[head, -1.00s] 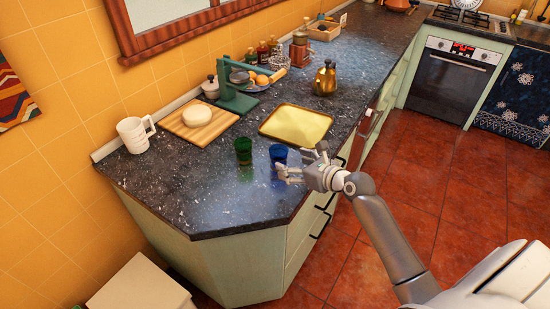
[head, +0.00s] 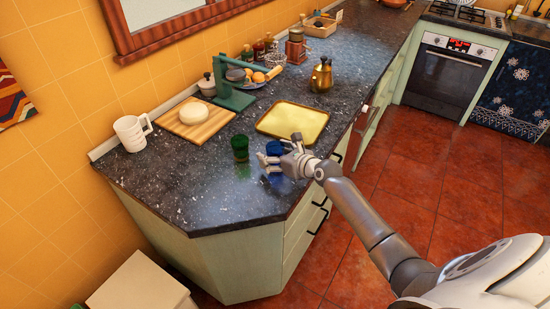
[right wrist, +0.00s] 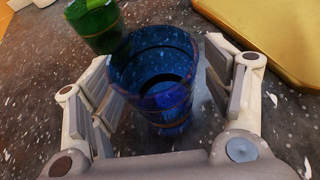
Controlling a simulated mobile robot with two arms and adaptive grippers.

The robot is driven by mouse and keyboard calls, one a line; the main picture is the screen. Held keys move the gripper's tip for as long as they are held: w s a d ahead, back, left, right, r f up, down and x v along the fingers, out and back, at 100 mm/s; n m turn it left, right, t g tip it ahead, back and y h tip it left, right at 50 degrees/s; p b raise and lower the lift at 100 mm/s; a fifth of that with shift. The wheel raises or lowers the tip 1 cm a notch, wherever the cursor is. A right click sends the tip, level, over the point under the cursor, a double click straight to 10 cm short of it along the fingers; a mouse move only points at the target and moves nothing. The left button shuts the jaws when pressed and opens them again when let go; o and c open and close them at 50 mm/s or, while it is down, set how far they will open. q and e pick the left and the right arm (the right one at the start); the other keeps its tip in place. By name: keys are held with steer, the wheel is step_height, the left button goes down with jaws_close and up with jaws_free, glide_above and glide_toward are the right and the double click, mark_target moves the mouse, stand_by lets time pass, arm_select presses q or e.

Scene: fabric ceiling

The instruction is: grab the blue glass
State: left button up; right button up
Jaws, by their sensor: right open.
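The blue glass (head: 275,150) stands upright on the dark speckled counter, partly hidden by my right gripper (head: 270,162) in the head view. In the right wrist view the blue glass (right wrist: 155,85) stands between the two open fingers of my right gripper (right wrist: 160,95). Small gaps show between the glass and the finger pads, and the glass looks empty. My left gripper is not in view.
A green glass (head: 240,148) stands just left of the blue one; it also shows in the right wrist view (right wrist: 95,22). A gold tray (head: 293,121) lies behind. A white mug (head: 132,133) and a cutting board (head: 196,122) are farther left. The counter's front is clear.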

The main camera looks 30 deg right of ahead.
steer(key=c, duration=1.2)
